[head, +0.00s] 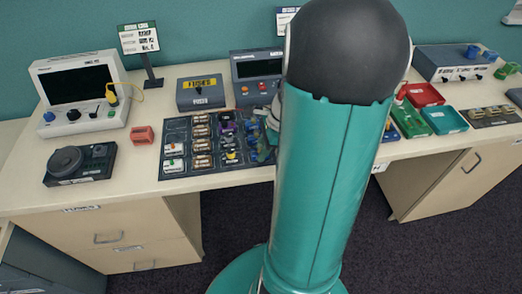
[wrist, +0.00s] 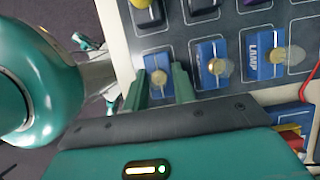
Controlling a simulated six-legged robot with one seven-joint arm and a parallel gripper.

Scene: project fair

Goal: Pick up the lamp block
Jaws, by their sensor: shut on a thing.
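In the wrist view, a blue block with a pale yellow bulb (wrist: 158,77) sits between the two green fingers of my gripper (wrist: 161,84). The fingers are shut on it, one on each side. Any label on this block is hidden or unreadable. To its right stand a similar blue block (wrist: 206,52) and a blue block that reads LAMP (wrist: 258,44), both with bulbs. I cannot tell whether the held block touches the mat. In the head view my arm hides most of the gripper and the held block.
The dark gridded mat (head: 172,125) holds several blocks in rows. A red block (head: 143,135), a black dial device (head: 80,163) and a white screen instrument (head: 84,90) stand left. Red and green trays (head: 444,120) are right. The table's front edge is close to the mat.

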